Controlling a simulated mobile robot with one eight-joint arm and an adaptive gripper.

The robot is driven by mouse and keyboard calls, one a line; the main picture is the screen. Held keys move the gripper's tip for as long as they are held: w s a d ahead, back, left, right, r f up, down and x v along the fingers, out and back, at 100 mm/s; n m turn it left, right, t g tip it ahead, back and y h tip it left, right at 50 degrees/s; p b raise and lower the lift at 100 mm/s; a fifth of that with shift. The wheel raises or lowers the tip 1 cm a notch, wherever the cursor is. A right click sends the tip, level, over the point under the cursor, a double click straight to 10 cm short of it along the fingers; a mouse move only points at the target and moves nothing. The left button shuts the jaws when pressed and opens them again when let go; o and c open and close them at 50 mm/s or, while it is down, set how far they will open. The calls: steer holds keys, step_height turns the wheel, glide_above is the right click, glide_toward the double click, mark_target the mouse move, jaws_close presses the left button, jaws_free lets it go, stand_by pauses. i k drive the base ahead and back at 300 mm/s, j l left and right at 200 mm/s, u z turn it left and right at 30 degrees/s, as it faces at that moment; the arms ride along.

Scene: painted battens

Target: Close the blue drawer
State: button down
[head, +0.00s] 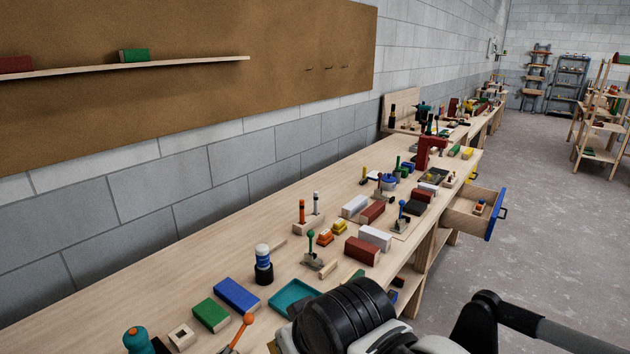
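The blue drawer stands open at the right side of the long wooden workbench. Its blue front (495,214) with a dark handle is pulled out to the right, away from the bench, and its wooden inside shows. A small item with orange and blue on it (479,207) lies in the drawer. Black, white and grey parts of my arm fill the bottom middle and bottom right, well apart from the drawer. My gripper's fingers do not show.
The workbench (190,260) runs along the wall, crowded with painted blocks and tools. A yellow drawer front (473,171) shows farther along its side. Grey floor (560,240) beside the open drawer is clear. Wooden shelving (597,133) stands at the far right.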

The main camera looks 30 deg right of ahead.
mark_target(462, 215)
steer(key=k+l+z, duration=0.25)
steer(key=l+z, duration=0.2)
steer(key=l, duration=0.55)
steer(key=k+l+z, duration=0.1)
steer(key=l+z, duration=0.35)
steer(key=l, duration=0.6)
steer(key=i+l+z, duration=0.1)
steer(key=l+z, duration=0.35)
steer(key=l, duration=0.6)
